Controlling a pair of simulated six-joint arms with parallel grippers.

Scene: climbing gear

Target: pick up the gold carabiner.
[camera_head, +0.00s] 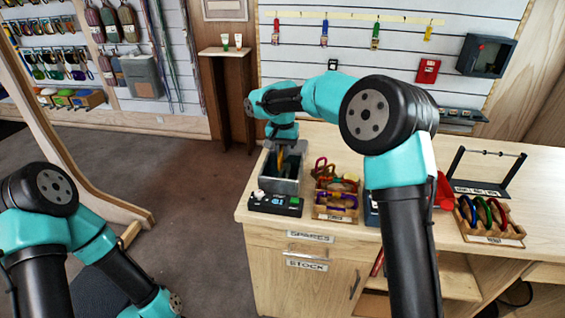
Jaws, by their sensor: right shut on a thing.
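My right arm reaches over the counter to the left. Its gripper (286,150) points down over a grey open bin (292,186) at the counter's left end. The gripper is shut on a small gold-orange piece, the gold carabiner (280,158), which shows as a thin sliver at the bin's mouth. The gripper's own wrist hides most of it, and I cannot tell whether it touches the bin. My left arm is at the lower left, and its gripper is outside the picture.
A wooden tray (334,213) of coloured carabiners stands right of the bin. A black box with buttons (275,204) is in front of it. A wooden rack (490,236) with several carabiners and a black frame (487,188) stand at the right.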

